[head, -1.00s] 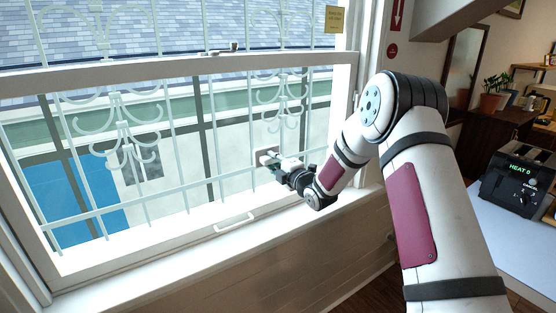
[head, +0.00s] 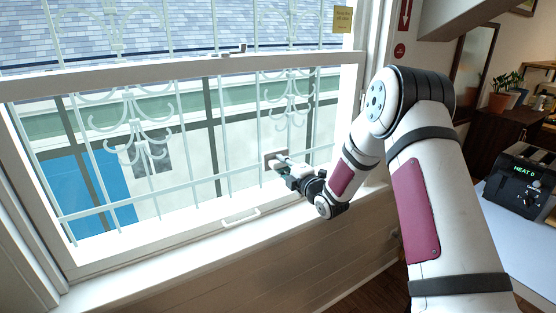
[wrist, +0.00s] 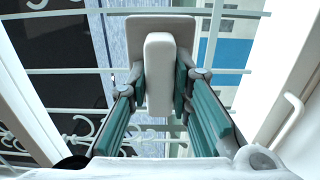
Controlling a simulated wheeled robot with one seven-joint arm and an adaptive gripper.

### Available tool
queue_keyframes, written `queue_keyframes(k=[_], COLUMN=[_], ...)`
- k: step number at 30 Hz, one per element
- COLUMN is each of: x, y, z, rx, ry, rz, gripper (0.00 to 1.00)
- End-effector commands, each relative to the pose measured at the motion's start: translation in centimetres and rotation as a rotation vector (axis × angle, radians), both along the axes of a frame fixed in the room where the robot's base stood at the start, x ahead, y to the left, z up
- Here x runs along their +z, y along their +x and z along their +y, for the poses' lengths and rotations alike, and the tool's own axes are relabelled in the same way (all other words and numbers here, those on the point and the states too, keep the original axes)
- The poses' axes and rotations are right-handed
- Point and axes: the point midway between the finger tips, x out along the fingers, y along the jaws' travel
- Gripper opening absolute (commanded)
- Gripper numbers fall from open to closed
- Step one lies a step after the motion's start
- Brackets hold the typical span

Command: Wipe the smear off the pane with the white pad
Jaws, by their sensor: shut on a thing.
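The white pad shows in the head view (head: 271,158) as a pale plate with a block-shaped handle. In the wrist view its handle (wrist: 158,75) stands in front of the wider plate (wrist: 133,28). My gripper (head: 287,168) is shut on the handle, with a teal-lined finger on each side in the wrist view (wrist: 161,90). The pad is at the lower right of the window pane (head: 215,140). I cannot tell whether it touches the glass. I cannot make out a smear; the bright background and the pad may hide it.
Pale scrolled bars (head: 130,140) stand at the window. A white handle (head: 240,215) is on the lower sash rail, above the sill (head: 190,255). A yellow note (head: 343,19) is at the upper right.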

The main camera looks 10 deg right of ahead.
Motion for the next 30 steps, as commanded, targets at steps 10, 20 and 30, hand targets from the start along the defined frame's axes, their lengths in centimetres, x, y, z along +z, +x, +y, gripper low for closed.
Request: queue_keyframes(k=[10, 20, 30], x=[0.0, 0.0, 0.0], y=[-1.5, -1.9, -4.4], z=[-0.6, -0.8, -1.5], rx=[-0.002, -0.003, -0.002], ry=[0.0, -0.001, -0.001], rz=[0.001, 0.002, 0.003], gripper=[0.0, 0.0, 0.0])
